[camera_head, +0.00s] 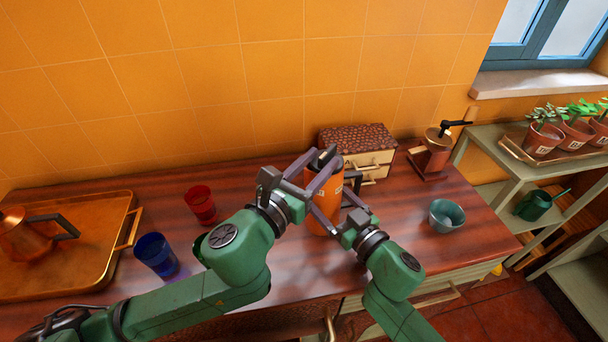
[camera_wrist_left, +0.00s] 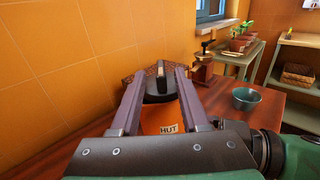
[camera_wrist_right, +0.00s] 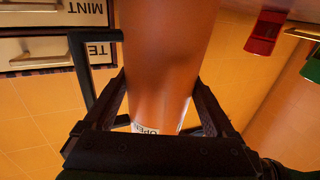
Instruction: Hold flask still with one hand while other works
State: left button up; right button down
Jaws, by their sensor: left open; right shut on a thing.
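The orange flask (camera_head: 320,223) stands upright on the wooden counter, with a dark lid (camera_wrist_left: 160,86) on top. My right gripper (camera_head: 333,204) is shut on the flask's body, one finger on each side; its orange side fills the middle of the right wrist view (camera_wrist_right: 168,60). My left gripper (camera_head: 314,166) is open at the top of the flask, its fingers on either side of the lid. In the left wrist view the lid shows between the two fingers, with a gap around it. Part of the flask is hidden behind the fingers.
A small drawer box (camera_head: 357,140) and a coffee grinder (camera_head: 433,152) stand behind the flask. A teal bowl (camera_head: 446,215) is to the right. A red cup (camera_head: 201,204), a blue cup (camera_head: 156,255) and a brass tray (camera_head: 75,268) with a copper pot (camera_head: 24,236) are to the left.

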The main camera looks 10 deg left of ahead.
aim_at(320, 163)
pick_arm(q)
jog(key=v, duration=0.4)
jog(key=shift+s+d+r, duration=0.1)
jog(key=shift+d, duration=0.05)
jog(key=shift+v, duration=1)
pick_arm(e)
grip_release()
